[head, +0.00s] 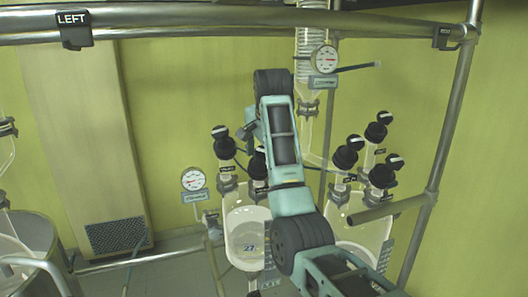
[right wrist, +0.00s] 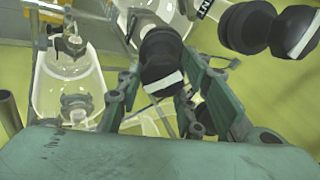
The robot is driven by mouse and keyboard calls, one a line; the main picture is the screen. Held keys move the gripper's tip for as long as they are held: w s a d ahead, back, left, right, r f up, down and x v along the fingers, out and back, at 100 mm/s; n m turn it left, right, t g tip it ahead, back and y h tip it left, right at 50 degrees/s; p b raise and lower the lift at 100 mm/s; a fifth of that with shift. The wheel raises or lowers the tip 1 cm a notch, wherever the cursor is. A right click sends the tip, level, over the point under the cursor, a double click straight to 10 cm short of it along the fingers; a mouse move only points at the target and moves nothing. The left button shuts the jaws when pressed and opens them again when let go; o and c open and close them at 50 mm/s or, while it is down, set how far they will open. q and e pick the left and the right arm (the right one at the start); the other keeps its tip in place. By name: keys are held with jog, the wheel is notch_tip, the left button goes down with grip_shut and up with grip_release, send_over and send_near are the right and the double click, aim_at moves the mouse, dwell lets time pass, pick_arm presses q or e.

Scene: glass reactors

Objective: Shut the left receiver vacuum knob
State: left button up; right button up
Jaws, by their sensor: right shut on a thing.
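The left receiver (head: 246,238) is a clear glass vessel at the lower middle of the head view. Black knobs with white bars stand on its top, one at the left (head: 221,138) and one (head: 257,166) partly behind my right arm. My right gripper (head: 247,125) is above this vessel, and its fingers are mostly hidden there. In the right wrist view my right gripper (right wrist: 162,88) has its two green fingers on either side of a black knob with a white bar (right wrist: 161,68), shut on it. I cannot read this knob's label. My left gripper is out of view.
Another black knob (right wrist: 268,28) is close at the right of the wrist view. The right receiver (head: 362,222) with several knobs stands beside my arm. A dial gauge (head: 193,180), a vertical glass column (head: 312,50) and metal frame bars (head: 200,17) surround the spot.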

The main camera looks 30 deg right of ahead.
jog(key=m, duration=0.6)
jog(key=shift+w+a+g, duration=0.1)
jog(key=shift+g, duration=0.3)
jog(key=m, duration=0.6)
jog(key=shift+w+m+g+y, duration=0.1)
jog(key=shift+m+g+y, duration=0.2)
jog(key=shift+g, duration=0.1)
jog(key=m, duration=0.6)
jog(key=shift+r+y, duration=0.1)
jog(key=shift+y, duration=0.3)
jog(key=m, duration=0.5)
jog(key=shift+w+r+m+y, duration=0.1)
jog(key=shift+m+y, duration=0.3)
jog(key=o, duration=1.1)
